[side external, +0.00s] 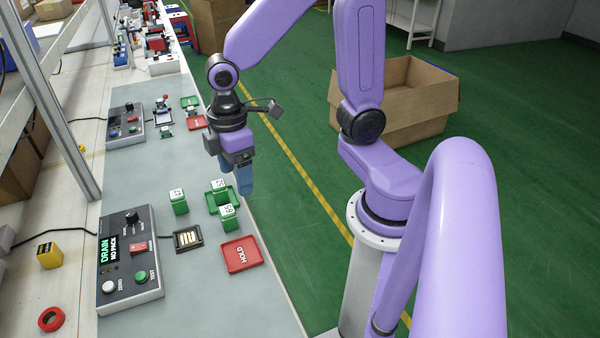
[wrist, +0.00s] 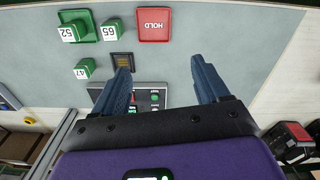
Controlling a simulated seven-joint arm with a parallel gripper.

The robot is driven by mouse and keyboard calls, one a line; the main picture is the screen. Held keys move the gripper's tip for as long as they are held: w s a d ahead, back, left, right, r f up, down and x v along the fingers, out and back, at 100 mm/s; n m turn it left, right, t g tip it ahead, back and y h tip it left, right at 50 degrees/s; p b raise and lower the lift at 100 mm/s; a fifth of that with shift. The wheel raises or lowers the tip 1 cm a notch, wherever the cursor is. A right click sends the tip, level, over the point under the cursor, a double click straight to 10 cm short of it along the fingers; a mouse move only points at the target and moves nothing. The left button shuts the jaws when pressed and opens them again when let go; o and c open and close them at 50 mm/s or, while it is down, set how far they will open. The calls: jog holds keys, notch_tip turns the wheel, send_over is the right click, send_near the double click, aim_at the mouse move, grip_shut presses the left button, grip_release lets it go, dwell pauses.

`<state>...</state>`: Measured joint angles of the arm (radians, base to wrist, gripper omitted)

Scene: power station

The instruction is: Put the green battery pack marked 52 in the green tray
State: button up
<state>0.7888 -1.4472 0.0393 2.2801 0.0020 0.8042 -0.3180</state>
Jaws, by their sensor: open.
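The green battery pack marked 52 (wrist: 68,33) stands upright in the wrist view. It overlaps the left part of the green tray (wrist: 82,15); I cannot tell whether it is inside or beside it. In the side view, this pack (side external: 219,186) is at the far side of the green tray (side external: 212,200). My gripper (side external: 246,186) is open and empty, raised near the bench's right edge, to the right of the packs. Its two blue fingers (wrist: 160,65) are spread apart in the wrist view, with the packs to their left.
Pack 65 (side external: 227,216) stands at the tray's near side, and pack 47 (side external: 179,203) to the left. A red HOLD tray (side external: 242,255), a black socket (side external: 188,239) and a control box (side external: 130,260) reading "DRAIN NO PACK" are nearby. The near bench mat is mostly clear.

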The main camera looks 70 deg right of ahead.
jog(key=s+r+n, duration=0.1)
jog(key=s+r, duration=0.1)
jog(key=s, duration=1.1)
jog(key=shift+s+d+r, duration=0.2)
jog(key=shift+d, duration=0.25)
